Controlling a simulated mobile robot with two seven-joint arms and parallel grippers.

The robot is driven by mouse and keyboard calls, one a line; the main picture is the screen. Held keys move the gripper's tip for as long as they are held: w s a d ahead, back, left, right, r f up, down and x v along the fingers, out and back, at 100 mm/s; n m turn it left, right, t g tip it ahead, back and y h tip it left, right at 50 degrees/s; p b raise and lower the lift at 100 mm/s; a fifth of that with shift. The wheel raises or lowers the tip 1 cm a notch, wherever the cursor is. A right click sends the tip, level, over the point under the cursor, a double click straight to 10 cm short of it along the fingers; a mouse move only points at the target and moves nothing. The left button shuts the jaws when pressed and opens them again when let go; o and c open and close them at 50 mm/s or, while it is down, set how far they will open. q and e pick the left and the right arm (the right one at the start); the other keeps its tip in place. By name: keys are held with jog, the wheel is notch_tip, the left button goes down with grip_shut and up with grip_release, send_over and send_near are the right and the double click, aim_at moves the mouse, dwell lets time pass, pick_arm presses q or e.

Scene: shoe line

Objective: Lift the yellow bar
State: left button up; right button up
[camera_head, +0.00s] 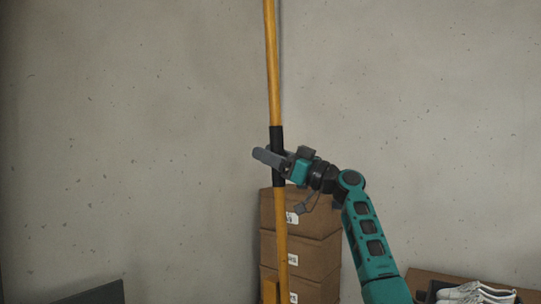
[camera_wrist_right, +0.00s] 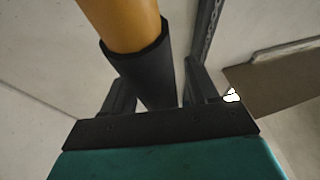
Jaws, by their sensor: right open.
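The yellow bar (camera_head: 273,75) stands nearly upright in front of the wall, with a black sleeve (camera_head: 276,138) around its middle. My right gripper (camera_head: 262,154) is at the height of the black sleeve, its fingers on either side of it. In the right wrist view, the bar (camera_wrist_right: 122,22) and its sleeve (camera_wrist_right: 148,72) come down between the two open fingers of the gripper (camera_wrist_right: 160,90). Whether a finger touches the sleeve I cannot tell. My left gripper is not in view.
Brown boxes (camera_head: 300,250) with white labels are stacked behind the bar and below my right gripper. White shoes (camera_head: 476,293) lie in a brown box at the bottom right. A dark panel (camera_head: 95,293) shows at the bottom left. The left side is otherwise clear.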

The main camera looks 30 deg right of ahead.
jog(key=b+v, duration=0.4)
jog(key=v, duration=0.9)
